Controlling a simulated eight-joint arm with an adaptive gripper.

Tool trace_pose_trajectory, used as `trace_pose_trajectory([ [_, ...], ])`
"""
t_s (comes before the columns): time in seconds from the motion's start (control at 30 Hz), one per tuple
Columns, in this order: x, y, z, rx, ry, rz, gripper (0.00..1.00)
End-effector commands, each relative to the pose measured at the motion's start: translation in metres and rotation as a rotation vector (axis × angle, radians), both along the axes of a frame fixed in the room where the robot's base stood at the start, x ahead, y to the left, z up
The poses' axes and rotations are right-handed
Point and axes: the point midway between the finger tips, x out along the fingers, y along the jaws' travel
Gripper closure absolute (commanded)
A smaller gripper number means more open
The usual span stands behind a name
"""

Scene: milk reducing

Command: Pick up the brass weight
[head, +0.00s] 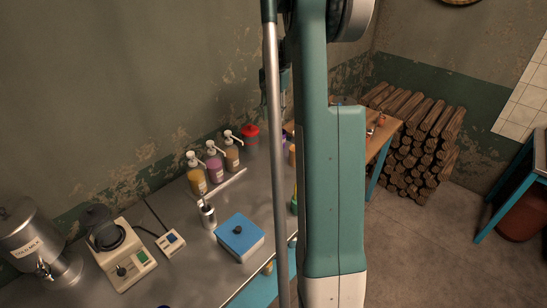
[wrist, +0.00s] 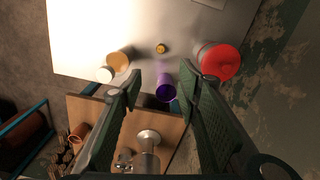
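The brass weight (wrist: 161,48) is a small round golden piece, seen from above in the wrist view, standing on the bright metal table top (wrist: 85,30). My gripper (wrist: 160,77) is open, with one dark green finger on each side of the picture. The weight shows beyond the fingertips, roughly in line with the gap between them. Nothing is held.
Near the weight are a purple cup (wrist: 165,88), a red round container (wrist: 224,62) and a tan jar (wrist: 119,61). A wooden table (wrist: 95,108) adjoins, bearing a metal item (wrist: 149,140). Pump bottles (head: 215,168) and a blue box (head: 240,240) stand on the metal counter.

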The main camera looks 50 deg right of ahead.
Motion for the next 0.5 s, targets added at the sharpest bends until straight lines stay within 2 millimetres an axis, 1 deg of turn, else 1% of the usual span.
trace_pose_trajectory([
  [0.03, -0.001, -0.007, -0.003, 0.003, 0.004, -0.012, 0.67],
  [0.1, 0.0, -0.004, -0.02, 0.003, 0.003, -0.008, 0.67],
  [0.27, -0.001, -0.004, -0.058, 0.003, 0.003, -0.008, 0.67],
  [0.5, -0.001, -0.004, -0.12, 0.003, 0.003, -0.007, 0.67],
])
